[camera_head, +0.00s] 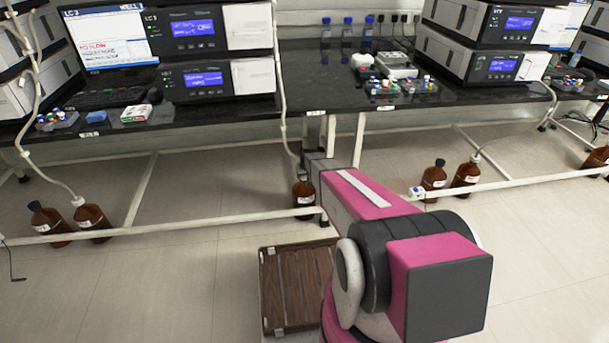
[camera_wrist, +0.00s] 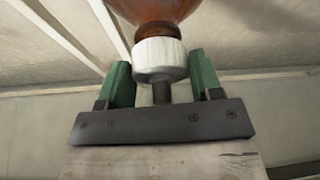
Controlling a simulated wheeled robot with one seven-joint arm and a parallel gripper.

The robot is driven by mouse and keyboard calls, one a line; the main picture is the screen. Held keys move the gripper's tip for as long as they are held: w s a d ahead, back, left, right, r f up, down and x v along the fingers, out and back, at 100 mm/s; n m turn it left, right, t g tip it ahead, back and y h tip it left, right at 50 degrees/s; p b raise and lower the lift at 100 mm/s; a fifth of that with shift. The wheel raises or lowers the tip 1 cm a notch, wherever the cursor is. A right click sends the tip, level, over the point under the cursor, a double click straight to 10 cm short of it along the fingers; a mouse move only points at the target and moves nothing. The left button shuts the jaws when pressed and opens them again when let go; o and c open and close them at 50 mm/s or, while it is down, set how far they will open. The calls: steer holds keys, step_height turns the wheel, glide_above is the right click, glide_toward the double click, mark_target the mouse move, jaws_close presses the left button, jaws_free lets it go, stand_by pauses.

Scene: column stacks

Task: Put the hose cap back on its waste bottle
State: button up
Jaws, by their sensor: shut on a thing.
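The brown waste bottle (camera_head: 304,196) stands on the floor under the bench, near the middle of the head view. Its rounded brown body (camera_wrist: 155,10) fills the top of the wrist view. The white hose cap (camera_wrist: 160,56) is between the green fingers of my gripper (camera_wrist: 160,62), which is shut on it. The cap lines up with the bottle's neck, with a dark ring showing between them. I cannot tell whether it is seated. A dark hose stub (camera_wrist: 162,92) runs from the cap toward my palm. In the head view my arm hides most of the gripper.
A pale hose (camera_head: 283,95) hangs from the bench edge toward the bottle. A white rail (camera_head: 180,228) runs low along the bench. Other brown bottles stand at left (camera_head: 92,217) and right (camera_head: 434,178). A brown slatted crate (camera_head: 262,290) lies in front.

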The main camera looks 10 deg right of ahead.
steer(key=shift+f, duration=0.4)
stand_by(0.7)
steer(key=o, duration=1)
steer(key=v, duration=1)
steer(key=shift+s+r, duration=0.25)
steer(key=shift+r, duration=0.05)
steer(key=shift+d, duration=0.1)
